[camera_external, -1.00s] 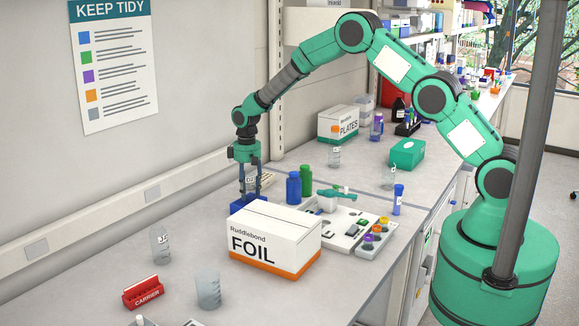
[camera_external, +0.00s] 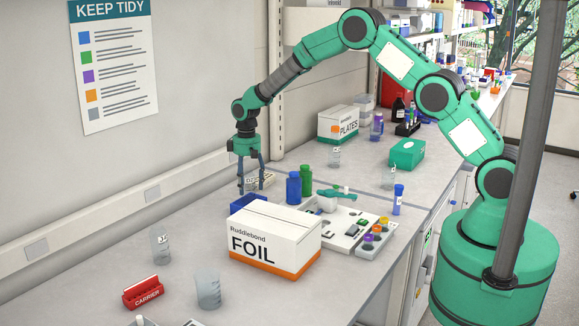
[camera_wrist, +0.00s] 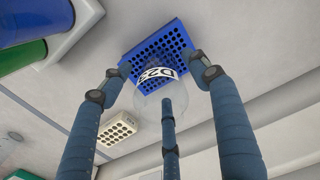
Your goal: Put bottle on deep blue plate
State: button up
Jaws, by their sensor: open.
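A clear bottle (camera_wrist: 150,84) with a "D22" label stands between the spread fingers of my gripper in the wrist view. Its base overlaps the deep blue plate (camera_wrist: 150,43), which is full of round holes. In the external view the bottle (camera_external: 251,183) shows between the fingers of my gripper (camera_external: 250,187), and the blue plate (camera_external: 239,204) is just in front, partly hidden by the foil box. My gripper is open around the bottle. I cannot tell whether the bottle rests fully on the plate.
The foil box (camera_external: 270,243) stands in front of the plate. Blue (camera_external: 293,186) and green (camera_external: 306,180) bottles stand to its right. A pale perforated block (camera_wrist: 117,130) lies near the plate. The wall is close on the left.

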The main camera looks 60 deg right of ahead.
aim_at(248, 169)
notch_tip(248, 169, up, 10)
jog(key=shift+d+f, duration=0.1)
jog(key=shift+f, duration=0.15)
dwell(0.8)
jog(key=shift+s+r, duration=0.2)
jog(key=shift+r, duration=0.35)
jog(key=s+d+r+t, duration=0.1)
jog(key=s+r+t, duration=0.2)
jog(key=s+r, duration=2.15)
jog(key=s+r+m+t, duration=0.1)
jog(key=s+t, duration=0.1)
jog(key=s, duration=2.8)
jog(key=shift+s+d+r+m+t, duration=0.2)
jog(key=shift+d+r+m+t, duration=0.1)
jog(key=shift+d, duration=0.05)
